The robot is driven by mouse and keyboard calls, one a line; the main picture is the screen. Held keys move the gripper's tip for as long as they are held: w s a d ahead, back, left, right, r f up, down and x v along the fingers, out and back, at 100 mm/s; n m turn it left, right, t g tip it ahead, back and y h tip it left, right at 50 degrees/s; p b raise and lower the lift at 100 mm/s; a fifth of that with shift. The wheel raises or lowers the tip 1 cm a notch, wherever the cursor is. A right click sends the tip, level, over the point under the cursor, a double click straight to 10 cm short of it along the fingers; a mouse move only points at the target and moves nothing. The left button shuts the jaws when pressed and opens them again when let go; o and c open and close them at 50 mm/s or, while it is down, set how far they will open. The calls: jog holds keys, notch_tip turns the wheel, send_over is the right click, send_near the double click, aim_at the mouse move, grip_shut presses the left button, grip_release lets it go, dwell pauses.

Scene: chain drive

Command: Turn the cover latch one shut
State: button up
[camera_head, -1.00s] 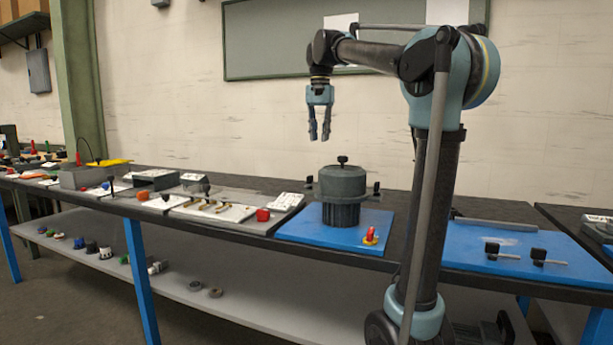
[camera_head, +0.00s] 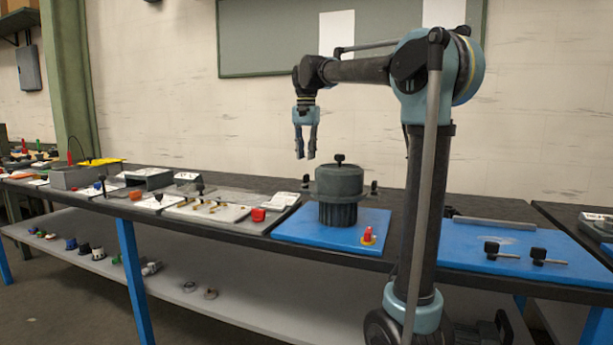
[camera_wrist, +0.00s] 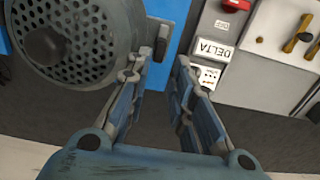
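The dark grey round cover (camera_head: 338,182) sits on a ribbed housing on a blue board, with a black knob on top. Small dark latches stand at its left side (camera_head: 306,184) and right side (camera_head: 374,187); which is latch one I cannot tell. In the wrist view the perforated cover top (camera_wrist: 88,50) is at upper left, and a dark latch (camera_wrist: 162,42) lies beside its rim, just beyond my fingertips. My gripper (camera_head: 305,157) points down above the left latch, apart from it. Its fingers, also in the wrist view (camera_wrist: 166,60), are open and empty.
Two black-headed pins (camera_head: 515,253) lie on the right blue board.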

aim_at(305, 180)
notch_tip(305, 180, down, 8)
jog(key=shift+r, duration=0.15)
jog(key=shift+c, duration=0.6)
grip_shut()
